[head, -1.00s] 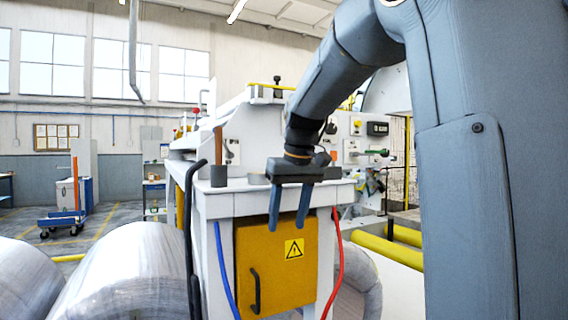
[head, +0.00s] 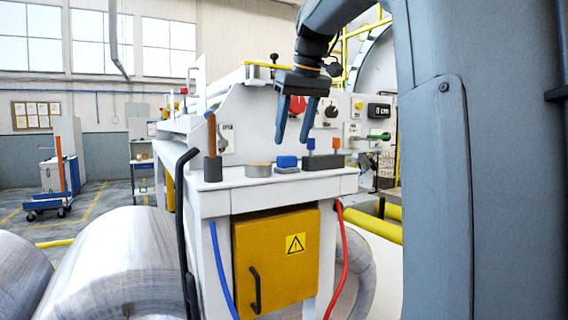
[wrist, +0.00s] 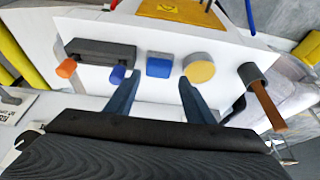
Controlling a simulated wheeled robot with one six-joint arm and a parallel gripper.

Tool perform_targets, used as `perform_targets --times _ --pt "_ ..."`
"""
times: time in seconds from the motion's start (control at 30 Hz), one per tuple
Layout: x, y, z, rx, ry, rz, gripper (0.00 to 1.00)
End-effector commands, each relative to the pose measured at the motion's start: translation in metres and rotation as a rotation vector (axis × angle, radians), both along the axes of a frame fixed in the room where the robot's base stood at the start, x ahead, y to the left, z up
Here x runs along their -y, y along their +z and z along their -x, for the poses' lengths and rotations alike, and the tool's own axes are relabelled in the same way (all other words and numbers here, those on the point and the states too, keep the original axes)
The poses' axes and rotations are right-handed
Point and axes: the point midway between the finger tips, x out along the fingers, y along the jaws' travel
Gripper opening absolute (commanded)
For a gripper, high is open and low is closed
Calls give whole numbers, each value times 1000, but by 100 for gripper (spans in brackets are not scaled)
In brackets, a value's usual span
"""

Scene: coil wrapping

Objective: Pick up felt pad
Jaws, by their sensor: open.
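A small blue block (head: 287,162), which looks like the felt pad, lies on the white bench top. In the wrist view the blue block (wrist: 160,66) shows whole, framed between the two fingers. My gripper (head: 293,140) is open and empty, with its fingers pointing down above the block. In the wrist view the fingertips of my gripper (wrist: 159,76) are on either side of the block, apparently apart from it. The exact height above it is hard to tell.
A tan round roll (head: 259,169) stands just left of the block. Further left is a dark cup (head: 212,169) with a brown stick. Right of the block is a dark holder (head: 322,162) with blue- and orange-handled tools. The machine panel (head: 240,120) rises behind.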

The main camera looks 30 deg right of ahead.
Motion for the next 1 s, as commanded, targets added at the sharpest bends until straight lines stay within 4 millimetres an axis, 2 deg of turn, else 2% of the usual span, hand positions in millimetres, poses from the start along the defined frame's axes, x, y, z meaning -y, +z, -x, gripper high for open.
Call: perform_targets --times 0.5,0.77,0.97,1.0 --pt "0 -54 -26 -2 0 -1 48" --pt "0 -58 -27 -1 0 0 48" --pt "0 -58 -27 -1 0 0 18" --pt "0 -58 -27 -1 0 0 16"
